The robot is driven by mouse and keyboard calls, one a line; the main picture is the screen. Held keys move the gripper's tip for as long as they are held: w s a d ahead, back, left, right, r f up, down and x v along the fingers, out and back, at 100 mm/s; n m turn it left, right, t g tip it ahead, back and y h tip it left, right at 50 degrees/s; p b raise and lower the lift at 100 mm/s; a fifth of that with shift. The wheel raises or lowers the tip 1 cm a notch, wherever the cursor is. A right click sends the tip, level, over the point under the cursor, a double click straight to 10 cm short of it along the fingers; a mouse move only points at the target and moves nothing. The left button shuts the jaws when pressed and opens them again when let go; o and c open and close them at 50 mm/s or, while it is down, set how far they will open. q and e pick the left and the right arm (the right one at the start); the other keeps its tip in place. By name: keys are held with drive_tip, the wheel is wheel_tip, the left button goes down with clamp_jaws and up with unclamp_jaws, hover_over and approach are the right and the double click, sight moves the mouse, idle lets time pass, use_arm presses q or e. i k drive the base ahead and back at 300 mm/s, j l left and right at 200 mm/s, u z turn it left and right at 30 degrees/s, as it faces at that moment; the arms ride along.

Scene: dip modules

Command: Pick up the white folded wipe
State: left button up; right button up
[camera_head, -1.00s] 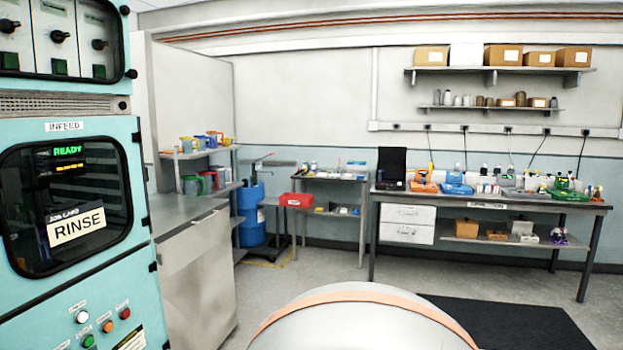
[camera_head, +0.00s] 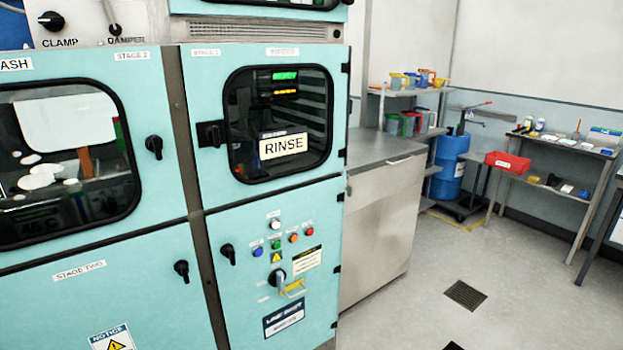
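I cannot make out a white folded wipe in the head view. A few small items lie on the grey shelf table (camera_head: 567,146) at the right, too small to tell apart. Neither of my grippers shows in this view, so their state and what they hold cannot be seen.
A teal machine (camera_head: 226,235) with windows and a RINSE card (camera_head: 283,146) fills the left and middle. Beside it stand a steel counter (camera_head: 372,240), a blue barrel (camera_head: 449,165) and a red bin (camera_head: 507,162). The floor (camera_head: 420,300) at the lower right is open, with a drain grate (camera_head: 465,295).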

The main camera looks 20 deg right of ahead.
sight(587, 147)
drive_tip(key=i+l+z, duration=0.2)
drive_tip(key=l+z, duration=0.25)
drive_tip(key=i+l+z, duration=0.25)
drive_tip(key=l+z, duration=0.25)
drive_tip(key=i+l+z, duration=0.3)
drive_tip(key=z, duration=0.15)
drive_tip(key=i+l+z, duration=0.2)
drive_tip(key=i+z, duration=0.6)
drive_tip(key=i, duration=1.75)
drive_tip(key=i+l+u, duration=0.1)
drive_tip(key=i, duration=0.65)
drive_tip(key=i+l+u, duration=0.1)
drive_tip(key=i, duration=0.25)
drive_tip(key=i+l+u, duration=0.15)
drive_tip(key=i, duration=0.15)
drive_tip(key=j+z, duration=0.1)
drive_tip(key=z, duration=0.3)
drive_tip(key=i+j+z, duration=0.25)
drive_tip(key=z, duration=0.2)
drive_tip(key=i+j+z, duration=0.2)
drive_tip(key=j+z, duration=0.2)
